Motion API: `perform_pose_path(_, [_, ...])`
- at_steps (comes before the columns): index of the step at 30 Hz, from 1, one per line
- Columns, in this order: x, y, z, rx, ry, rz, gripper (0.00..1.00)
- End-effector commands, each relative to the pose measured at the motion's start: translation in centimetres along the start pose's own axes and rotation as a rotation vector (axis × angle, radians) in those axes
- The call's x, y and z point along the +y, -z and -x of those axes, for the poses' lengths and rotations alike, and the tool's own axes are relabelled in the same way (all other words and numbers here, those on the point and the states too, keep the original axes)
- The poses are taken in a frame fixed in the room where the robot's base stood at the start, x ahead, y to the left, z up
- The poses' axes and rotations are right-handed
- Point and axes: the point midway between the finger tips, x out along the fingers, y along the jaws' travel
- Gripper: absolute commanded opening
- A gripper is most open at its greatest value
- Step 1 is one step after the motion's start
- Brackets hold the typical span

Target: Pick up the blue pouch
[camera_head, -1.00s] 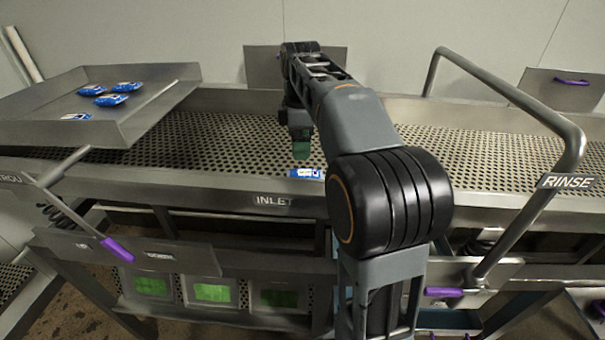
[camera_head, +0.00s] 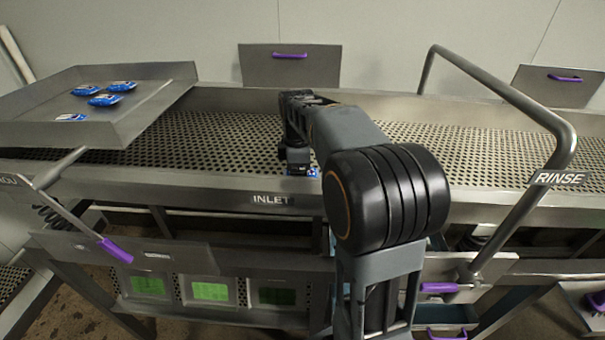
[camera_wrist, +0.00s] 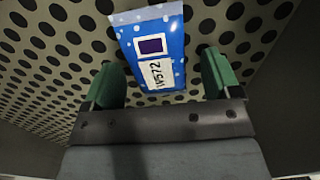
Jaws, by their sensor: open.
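A blue pouch (camera_wrist: 152,52) with white dots and a printed white label lies flat on the perforated metal bed. In the wrist view it extends between the two green fingertips and beyond them. My gripper (camera_wrist: 160,82) is open, with one finger on each side of the pouch and a gap showing on both sides. In the head view my arm hides most of this pouch; a small part of it (camera_head: 312,173) shows beside the gripper (camera_head: 300,170), near the front edge of the bed above the INLET sign.
A metal tray (camera_head: 160,105) at the left holds several other blue pouches (camera_head: 103,99). The bed (camera_head: 220,140) has a raised front edge (camera_head: 180,187). A bent rail (camera_head: 500,92) stands at the right by the RINSE sign. The bed is clear left and right of my arm.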

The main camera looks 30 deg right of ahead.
Motion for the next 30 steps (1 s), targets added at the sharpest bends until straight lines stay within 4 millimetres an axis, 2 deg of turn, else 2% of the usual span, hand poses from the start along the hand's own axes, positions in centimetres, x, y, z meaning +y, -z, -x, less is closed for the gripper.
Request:
perform_pose_path(5, [0.01, 0.0, -0.01, 0.0, 0.0, 0.0, 0.83])
perform_pose_path(22, [0.01, 0.0, 0.02, 0.0, 0.0, 0.0, 0.29])
perform_pose_path(30, [0.03, -0.02, 0.15, 0.0, -0.001, -0.001, 0.29])
